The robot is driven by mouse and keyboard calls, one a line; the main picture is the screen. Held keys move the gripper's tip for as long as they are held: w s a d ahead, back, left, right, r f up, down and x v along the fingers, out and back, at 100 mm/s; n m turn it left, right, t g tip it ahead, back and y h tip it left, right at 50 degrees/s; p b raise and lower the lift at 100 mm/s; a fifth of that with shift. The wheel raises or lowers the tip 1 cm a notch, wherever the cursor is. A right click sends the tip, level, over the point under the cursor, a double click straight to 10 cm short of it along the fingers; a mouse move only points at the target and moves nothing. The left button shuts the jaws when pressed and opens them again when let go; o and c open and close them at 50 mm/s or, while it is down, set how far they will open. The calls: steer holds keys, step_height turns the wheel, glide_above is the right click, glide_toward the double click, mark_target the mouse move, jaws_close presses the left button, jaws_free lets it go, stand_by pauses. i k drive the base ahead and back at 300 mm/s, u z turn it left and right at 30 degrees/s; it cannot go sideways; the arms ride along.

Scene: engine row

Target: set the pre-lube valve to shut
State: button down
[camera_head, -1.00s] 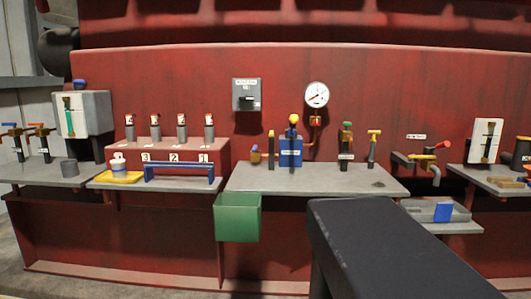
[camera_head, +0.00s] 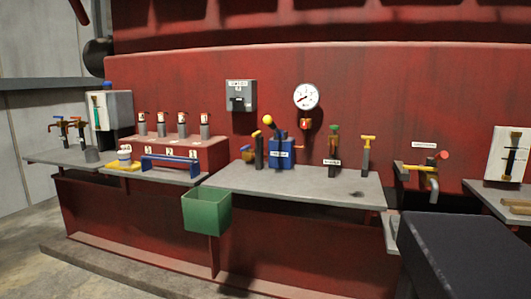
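Several valves stand along the bench, and their small labels are too blurred to read, so I cannot tell which is the pre-lube valve. A green-topped valve (camera_head: 333,146) with a label stands on the middle bench. A yellow-handled valve (camera_head: 367,154) is to its right. A blue box (camera_head: 281,153) with a label stands left of them, with a yellow ball knob (camera_head: 268,119) at its upper left. A pipe valve with a red knob (camera_head: 423,168) sits farther right. Two valves (camera_head: 71,128) with coloured handles stand at the far left. My gripper is not in view.
A green bin (camera_head: 207,210) hangs from the front edge of the middle bench (camera_head: 310,187). A blue rail (camera_head: 170,166) and a yellow tray (camera_head: 124,166) are to the left. A round gauge (camera_head: 306,96) is on the red wall. A dark part of mine fills the lower right.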

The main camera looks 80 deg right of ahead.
mark_target(247, 147)
steer(key=z, duration=1.35)
steer(key=i, duration=0.65)
steer(key=u, duration=0.2)
